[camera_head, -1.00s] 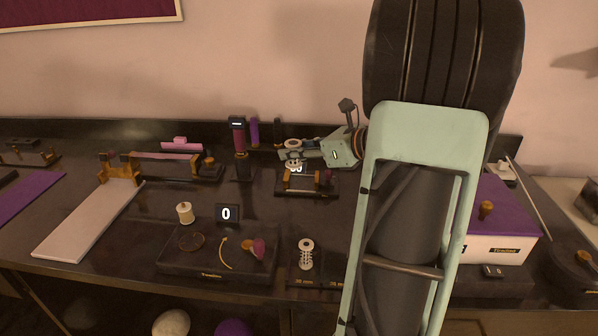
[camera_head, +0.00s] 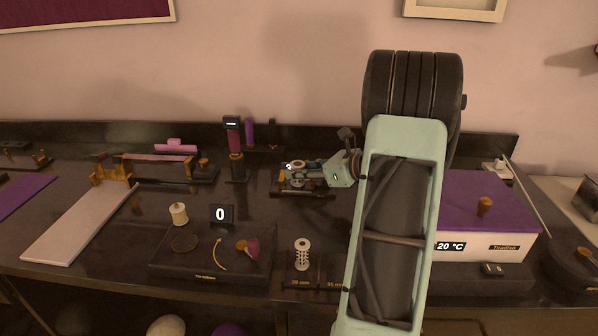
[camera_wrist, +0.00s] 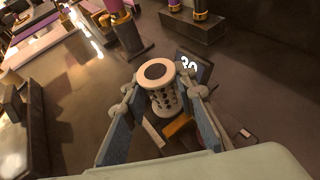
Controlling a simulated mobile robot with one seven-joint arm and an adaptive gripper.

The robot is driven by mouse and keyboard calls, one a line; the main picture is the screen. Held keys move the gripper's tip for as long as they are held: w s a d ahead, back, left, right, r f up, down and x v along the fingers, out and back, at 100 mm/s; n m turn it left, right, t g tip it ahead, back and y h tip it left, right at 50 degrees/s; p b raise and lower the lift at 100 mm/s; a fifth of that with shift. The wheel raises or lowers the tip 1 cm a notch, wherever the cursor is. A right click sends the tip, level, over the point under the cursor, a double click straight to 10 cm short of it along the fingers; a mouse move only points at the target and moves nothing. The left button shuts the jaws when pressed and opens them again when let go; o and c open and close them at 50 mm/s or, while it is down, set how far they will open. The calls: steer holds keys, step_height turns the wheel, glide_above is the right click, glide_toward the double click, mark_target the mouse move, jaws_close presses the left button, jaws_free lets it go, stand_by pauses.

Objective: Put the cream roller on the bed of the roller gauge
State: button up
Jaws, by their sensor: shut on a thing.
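The cream roller (camera_wrist: 160,86) is perforated, with a dark disc in its top end. It stands roughly upright between the fingers of my gripper (camera_wrist: 164,100), which is shut on it. In the head view my gripper (camera_head: 299,172) is at the roller gauge (camera_head: 310,195), with the roller's top (camera_head: 298,164) just showing. The gauge also shows in the wrist view, with an orange part (camera_wrist: 178,125) and a dark display (camera_wrist: 203,68) reading about 30. The gripper and roller hide most of the bed, so I cannot tell whether the roller touches it.
A similar pale ribbed roller (camera_head: 302,254) stands at the bench's front. A cream spool (camera_head: 178,213) stands by a display reading 0 (camera_head: 221,214). A dark post (camera_head: 235,152) rises left of the gauge. A white box with purple lid (camera_head: 484,205) stands right of my arm.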

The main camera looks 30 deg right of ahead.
steer(key=shift+f, duration=0.15)
steer(key=o, duration=0.7)
steer(key=shift+r, duration=0.25)
steer(key=p+v, duration=0.1)
steer(key=v, duration=0.6)
steer(key=shift+s, duration=0.2)
